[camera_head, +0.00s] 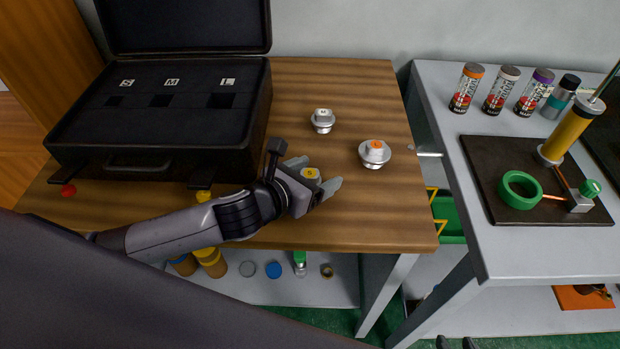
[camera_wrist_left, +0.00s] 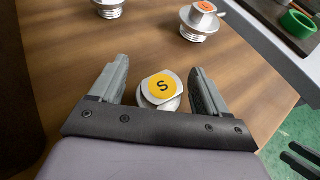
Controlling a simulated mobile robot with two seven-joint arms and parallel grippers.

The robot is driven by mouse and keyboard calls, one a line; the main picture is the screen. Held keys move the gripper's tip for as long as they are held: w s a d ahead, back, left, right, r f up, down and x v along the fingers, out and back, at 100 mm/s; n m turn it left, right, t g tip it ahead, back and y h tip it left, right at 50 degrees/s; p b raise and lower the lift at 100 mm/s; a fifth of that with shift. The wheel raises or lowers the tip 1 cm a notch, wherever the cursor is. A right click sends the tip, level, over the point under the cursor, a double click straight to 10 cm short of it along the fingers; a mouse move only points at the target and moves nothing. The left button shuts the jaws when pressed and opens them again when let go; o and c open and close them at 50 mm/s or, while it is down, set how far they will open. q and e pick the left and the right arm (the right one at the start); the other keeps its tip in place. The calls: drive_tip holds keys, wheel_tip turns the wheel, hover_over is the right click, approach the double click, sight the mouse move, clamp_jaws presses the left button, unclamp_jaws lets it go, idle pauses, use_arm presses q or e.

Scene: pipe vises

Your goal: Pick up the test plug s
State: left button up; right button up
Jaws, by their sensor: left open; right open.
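The test plug s (camera_head: 311,174) is a small metal plug with a yellow top marked S, standing on the wooden table. My left gripper (camera_head: 322,178) is open, low over the table, with its fingers on either side of the plug. In the left wrist view, plug s (camera_wrist_left: 161,88) sits between the two open fingers of the left gripper (camera_wrist_left: 160,85), with gaps to both. The plug's lower part is partly hidden in the head view.
The M plug (camera_head: 322,120) and an orange-topped plug (camera_head: 374,153) stand farther back on the wooden table (camera_head: 345,215). An open black case (camera_head: 165,115) with S, M and L slots is at left. A grey table (camera_head: 455,120) with cans and a pipe rig is at right.

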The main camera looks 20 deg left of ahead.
use_arm(q)
drive_tip(key=shift+w+d+f, duration=0.1)
drive_tip(key=shift+w, duration=0.15)
drive_tip(key=shift+c, duration=0.2)
drive_tip(key=c, duration=1)
